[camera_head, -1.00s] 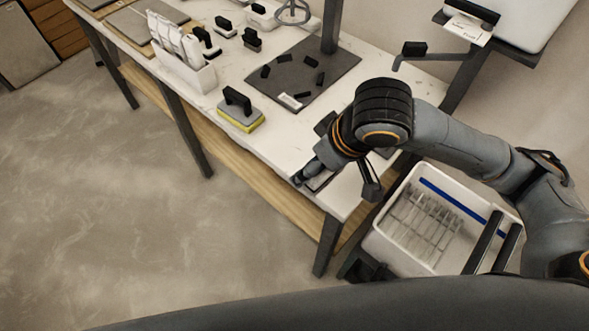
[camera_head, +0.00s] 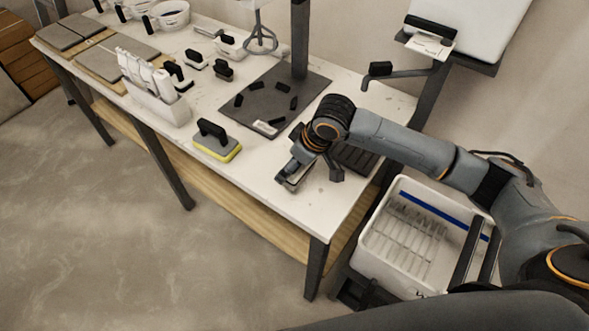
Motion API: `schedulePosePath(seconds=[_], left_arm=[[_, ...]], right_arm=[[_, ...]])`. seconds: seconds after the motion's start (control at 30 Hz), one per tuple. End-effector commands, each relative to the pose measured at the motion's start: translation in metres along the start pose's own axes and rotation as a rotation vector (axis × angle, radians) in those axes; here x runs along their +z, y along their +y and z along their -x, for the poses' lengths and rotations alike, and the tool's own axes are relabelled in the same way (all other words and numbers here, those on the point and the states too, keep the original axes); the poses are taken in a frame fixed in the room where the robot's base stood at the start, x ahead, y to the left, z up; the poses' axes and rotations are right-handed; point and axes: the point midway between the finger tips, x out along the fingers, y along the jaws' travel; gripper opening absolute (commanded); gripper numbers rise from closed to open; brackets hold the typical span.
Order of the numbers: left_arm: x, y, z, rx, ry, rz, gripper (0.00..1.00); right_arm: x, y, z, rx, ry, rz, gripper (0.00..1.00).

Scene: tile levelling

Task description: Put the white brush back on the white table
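The white table (camera_head: 318,205) runs from the upper left to the centre right. My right gripper (camera_head: 285,181) is low over its front right part, pointing down and left. A small grey-white piece shows at its fingers; I cannot tell whether this is the white brush or part of the gripper, nor whether the fingers are shut. White-bodied tools with black handles, a first (camera_head: 195,63), a second (camera_head: 223,71) and a third (camera_head: 177,77), stand farther back on the table. I cannot tell whether one is the white brush. My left gripper is out of view.
A yellow-edged sponge float (camera_head: 218,146) stands left of my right gripper. A dark mat (camera_head: 262,100) with small black pieces lies behind it. A white holder (camera_head: 158,103) stands at left. A white bin (camera_head: 375,247) is right of the table.

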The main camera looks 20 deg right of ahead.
Motion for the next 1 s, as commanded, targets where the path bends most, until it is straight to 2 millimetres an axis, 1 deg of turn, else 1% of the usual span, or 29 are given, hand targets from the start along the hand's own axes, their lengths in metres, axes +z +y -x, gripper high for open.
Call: schedulePosePath(seconds=[0.03, 0.2, 0.3, 0.43, 0.63, 0.67, 1.0], left_arm=[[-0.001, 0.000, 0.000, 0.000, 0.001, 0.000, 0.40], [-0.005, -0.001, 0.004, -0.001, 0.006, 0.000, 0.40], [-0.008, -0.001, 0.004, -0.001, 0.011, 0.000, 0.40], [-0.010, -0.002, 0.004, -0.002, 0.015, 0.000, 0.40], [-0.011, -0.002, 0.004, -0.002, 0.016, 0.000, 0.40], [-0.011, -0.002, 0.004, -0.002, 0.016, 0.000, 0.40], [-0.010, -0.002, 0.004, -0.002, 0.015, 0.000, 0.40]], right_arm=[[0.001, 0.003, -0.006, 0.000, -0.002, -0.001, 0.53], [0.011, 0.002, -0.027, 0.000, -0.002, 0.000, 0.53], [0.012, 0.002, -0.030, 0.001, 0.000, 0.001, 0.53], [0.012, 0.002, -0.031, 0.001, 0.000, 0.001, 0.53], [0.013, 0.002, -0.033, 0.000, 0.000, 0.000, 0.53], [0.014, 0.002, -0.033, 0.000, -0.001, 0.000, 1.00], [0.013, 0.002, -0.033, 0.001, -0.001, 0.000, 1.00]])
